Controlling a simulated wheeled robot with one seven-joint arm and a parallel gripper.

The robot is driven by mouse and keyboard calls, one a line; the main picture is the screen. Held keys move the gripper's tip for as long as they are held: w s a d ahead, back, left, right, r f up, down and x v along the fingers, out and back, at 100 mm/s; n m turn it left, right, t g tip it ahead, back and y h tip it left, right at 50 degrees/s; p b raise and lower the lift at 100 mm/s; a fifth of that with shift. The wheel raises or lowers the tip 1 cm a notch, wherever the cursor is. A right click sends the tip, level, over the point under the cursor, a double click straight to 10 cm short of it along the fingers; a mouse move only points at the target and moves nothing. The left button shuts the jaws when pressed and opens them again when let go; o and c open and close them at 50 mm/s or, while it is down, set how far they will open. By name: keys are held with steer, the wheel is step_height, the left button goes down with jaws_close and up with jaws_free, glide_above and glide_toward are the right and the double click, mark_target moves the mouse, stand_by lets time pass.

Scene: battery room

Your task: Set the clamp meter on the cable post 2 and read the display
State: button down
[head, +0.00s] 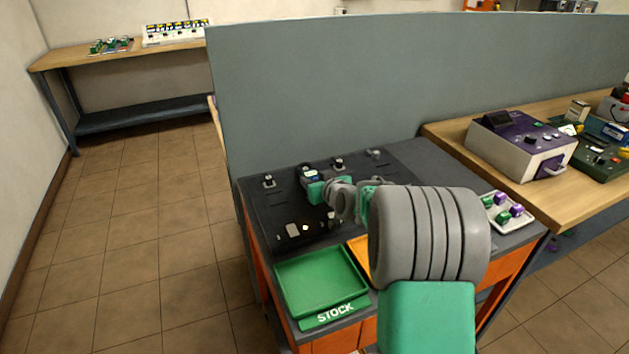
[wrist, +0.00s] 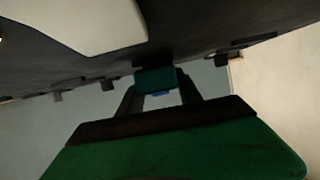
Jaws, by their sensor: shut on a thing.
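My gripper (head: 313,184) is over the back part of a dark board (head: 285,205), shut on the clamp meter (head: 309,171), a small dark device with a bluish patch. The meter is at the second post position from the left; my gripper and the meter hide that post, so I cannot tell whether the jaw is around it or beside it. Other posts stand in the row: one at left (head: 268,181), one to the right (head: 338,163). In the wrist view my gripper's fingers (wrist: 158,95) show dark around a small green block. The display cannot be read.
A green STOCK tray (head: 318,281) is at the board's front, with an orange tray (head: 359,250) partly behind my arm. A white tray (head: 508,211) of green and purple pieces lies right. A grey partition (head: 400,85) rises close behind the bench.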

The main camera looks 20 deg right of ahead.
steer(key=shift+f, duration=0.15)
steer(key=c, duration=1.1)
jaws_free()
steer(key=shift+p+v, duration=0.75)
steer(key=shift+v, duration=4.75)
